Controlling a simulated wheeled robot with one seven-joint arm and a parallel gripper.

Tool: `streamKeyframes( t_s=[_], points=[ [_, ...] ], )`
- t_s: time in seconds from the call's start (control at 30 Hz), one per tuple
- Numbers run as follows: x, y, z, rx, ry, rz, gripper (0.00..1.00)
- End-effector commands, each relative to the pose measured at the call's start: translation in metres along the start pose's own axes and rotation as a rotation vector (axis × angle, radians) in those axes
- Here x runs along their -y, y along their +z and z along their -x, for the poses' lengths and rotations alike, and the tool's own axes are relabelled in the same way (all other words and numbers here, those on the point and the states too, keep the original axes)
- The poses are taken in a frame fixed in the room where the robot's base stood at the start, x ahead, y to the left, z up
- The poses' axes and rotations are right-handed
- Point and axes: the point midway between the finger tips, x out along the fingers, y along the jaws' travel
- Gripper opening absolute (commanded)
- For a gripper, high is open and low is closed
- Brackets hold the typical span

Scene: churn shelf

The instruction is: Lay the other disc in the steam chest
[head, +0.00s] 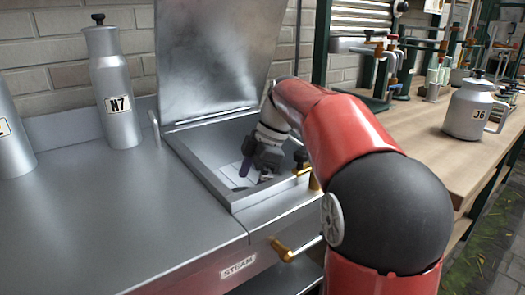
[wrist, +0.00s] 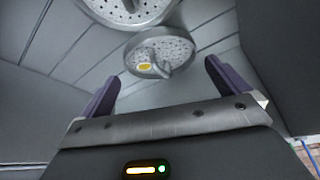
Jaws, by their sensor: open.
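The steam chest (head: 205,172) stands open in the counter, its lid (head: 207,60) raised at the back. My gripper (head: 256,172) is down inside the chest, with its fingers pointing at the chest's floor. In the wrist view the gripper (wrist: 162,78) is open and holds nothing. Beyond its fingertips lies a round perforated metal disc (wrist: 181,46) with a small handle and a yellow mark. A second perforated disc (wrist: 108,12) lies beside it, cut off by the top edge. Both rest on the slatted chest floor (wrist: 62,55). In the head view my arm and gripper hide them.
A metal churn labelled N7 (head: 122,108) stands at the counter's back left, another at the left edge. A brass-ended handle (head: 283,250) juts from the front beside the STEAM label. A wooden bench (head: 432,150) at right holds a J6 can (head: 468,110).

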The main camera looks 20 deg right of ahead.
Motion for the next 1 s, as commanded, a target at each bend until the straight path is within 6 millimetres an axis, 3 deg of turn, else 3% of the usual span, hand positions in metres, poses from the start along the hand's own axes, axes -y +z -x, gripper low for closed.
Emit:
streamKeyframes(
  t_s=[0.3,0.5,1.0],
  points=[
    [-0.001,0.001,0.073,0.001,0.005,-0.001,1.00],
    [-0.001,0.001,0.101,0.000,0.002,-0.002,1.00],
    [0.000,0.001,0.109,0.000,0.000,-0.001,1.00]
  ],
)
